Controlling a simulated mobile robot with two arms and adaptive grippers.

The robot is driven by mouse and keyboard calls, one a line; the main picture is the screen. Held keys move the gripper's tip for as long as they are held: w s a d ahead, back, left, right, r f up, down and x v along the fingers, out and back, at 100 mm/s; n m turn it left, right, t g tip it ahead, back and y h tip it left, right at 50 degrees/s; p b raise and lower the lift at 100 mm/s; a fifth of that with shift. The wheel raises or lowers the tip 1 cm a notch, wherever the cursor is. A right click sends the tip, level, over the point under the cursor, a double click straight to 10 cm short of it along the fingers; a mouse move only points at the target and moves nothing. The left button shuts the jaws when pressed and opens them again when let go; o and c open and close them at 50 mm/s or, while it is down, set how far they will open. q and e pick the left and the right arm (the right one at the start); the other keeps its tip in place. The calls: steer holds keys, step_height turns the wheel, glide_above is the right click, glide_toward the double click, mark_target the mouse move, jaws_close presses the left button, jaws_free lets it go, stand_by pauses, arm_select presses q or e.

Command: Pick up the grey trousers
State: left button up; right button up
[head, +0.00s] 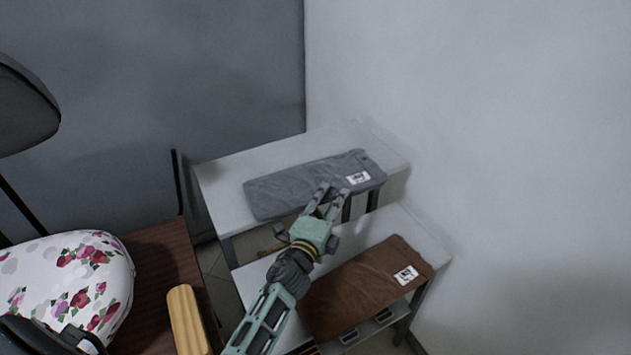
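The grey trousers (292,188) lie folded flat on the far white table, with a white label near their right end. My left gripper (331,200) reaches in from below, its two fingers spread apart and pointing at the front edge of the grey trousers. The fingertips overlap that edge in the picture; I cannot tell whether they touch the cloth. Nothing shows between the fingers. My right gripper is not in view.
Brown trousers (365,283) with a white label lie on the nearer white table (262,277), right of my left arm. The far white table (222,183) has bare space at its left. Walls close off the back and right.

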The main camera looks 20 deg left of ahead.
arm_select(q)
steer(key=shift+w+f, duration=0.1)
steer(key=shift+w, duration=1.15)
steer(key=shift+s, duration=0.1)
steer(key=shift+c, duration=0.9)
jaws_close()
